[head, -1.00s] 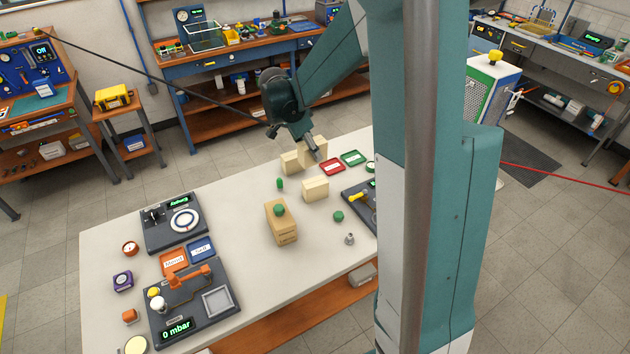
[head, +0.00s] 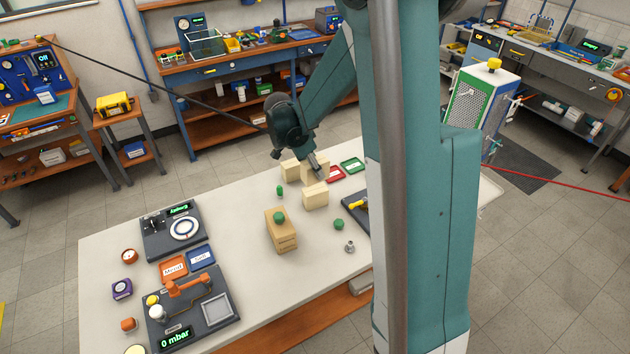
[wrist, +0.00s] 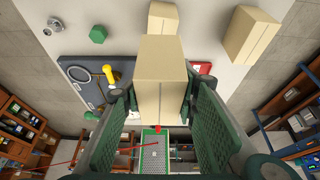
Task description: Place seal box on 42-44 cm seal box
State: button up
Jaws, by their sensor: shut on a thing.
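My gripper (head: 319,168) is shut on a beige seal box (wrist: 160,85). The wrist view shows this box between the two green fingers. In the head view the held box is partly hidden behind the gripper, over the far part of the table. A second beige box (head: 290,170) stands just left of it, and a third (head: 315,197) stands nearer the camera. Both also show in the wrist view, one at the right (wrist: 250,36) and one at the top (wrist: 163,17). A larger box (head: 282,238) with a green top piece stands nearer still. I cannot read any size labels.
A red tray (head: 336,174) and a green tray (head: 352,165) lie right of the held box. A green hexagonal piece (head: 339,224) and a metal fitting (head: 349,246) lie nearer. Test devices (head: 192,308) fill the left end. The table middle is partly clear.

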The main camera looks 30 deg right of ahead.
aim_at(306, 165)
jog(key=shift+f, duration=0.5)
jog(key=shift+f, duration=2.05)
jog(key=shift+f, duration=0.2)
jog(key=o, duration=0.9)
jog(key=shift+r, duration=0.25)
jog(key=shift+v, duration=5.95)
